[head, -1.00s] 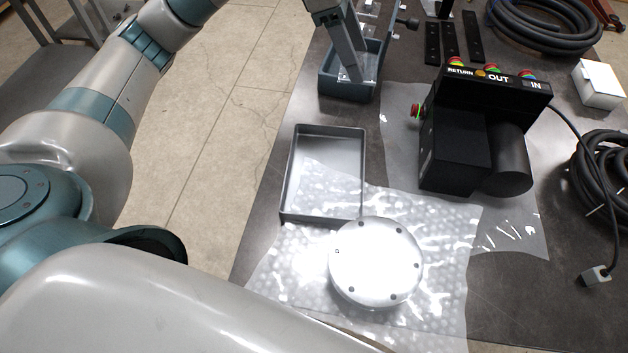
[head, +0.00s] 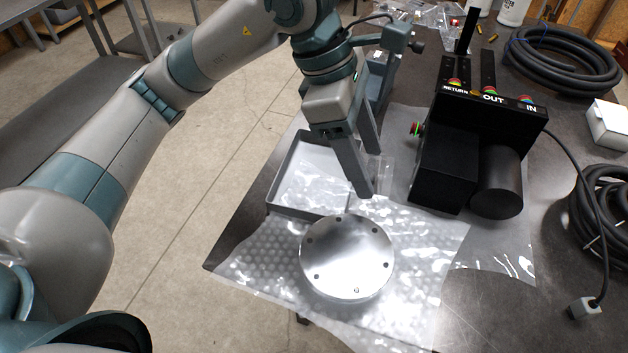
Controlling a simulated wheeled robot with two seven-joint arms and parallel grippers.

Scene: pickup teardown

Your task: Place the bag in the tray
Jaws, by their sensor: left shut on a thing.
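The grey open tray (head: 290,211) lies on the table, left of the middle, and its inside looks empty where I see it. My left gripper (head: 368,188) comes down over the tray's right edge and hides part of that side. It is shut on a small clear bag (head: 383,172), which shows faintly beside the fingers; its contents are too unclear to tell. Whether the bag touches anything below is unclear. My right gripper is not in view.
A round metal plate (head: 347,257) lies on bubble wrap (head: 255,262) just in front of the tray. A black unit with labelled buttons (head: 447,172) stands to the right. More clear bags (head: 436,18) lie at the back. Cable coils (head: 562,62) lie at right.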

